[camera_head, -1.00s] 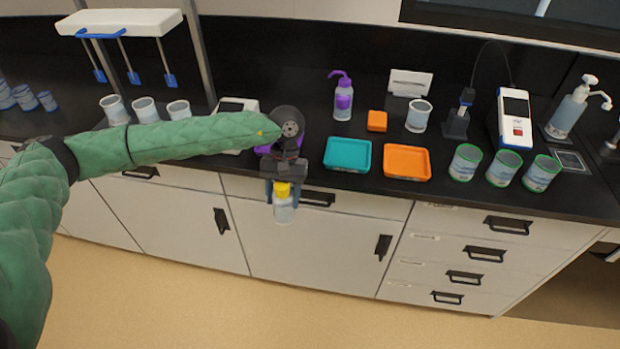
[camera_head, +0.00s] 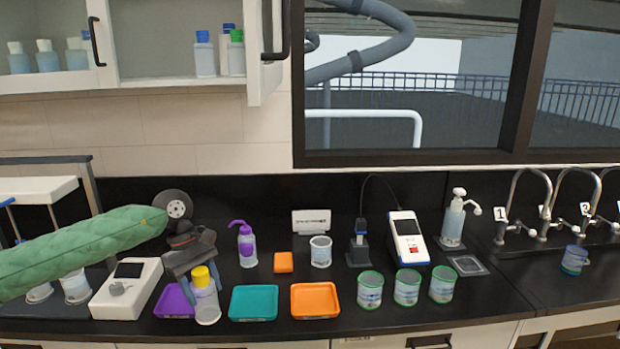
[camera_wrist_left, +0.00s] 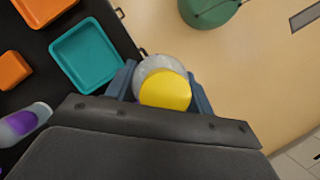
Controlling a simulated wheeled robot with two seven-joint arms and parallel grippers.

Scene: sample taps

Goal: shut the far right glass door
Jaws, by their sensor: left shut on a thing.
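The far right glass door (camera_head: 258,60) of the wall cabinet stands open at the top of the head view, swung outward and seen nearly edge-on, with a dark handle (camera_head: 279,30). The cabinet compartment beside it is open and shows bottles with blue and green caps (camera_head: 205,55). My left gripper (camera_head: 203,282) is shut on a clear bottle with a yellow cap (camera_head: 207,306), held upright by the counter's front, well below the door. The yellow cap also shows between the fingers in the left wrist view (camera_wrist_left: 166,90). My right gripper is in neither view.
The counter holds a purple tray (camera_head: 173,302), a teal tray (camera_head: 254,303), an orange tray (camera_head: 316,300), a purple wash bottle (camera_head: 246,245) and several green-rimmed beakers (camera_head: 407,288). A white balance (camera_head: 127,289) stands left of my gripper. Numbered taps (camera_head: 545,205) are far right.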

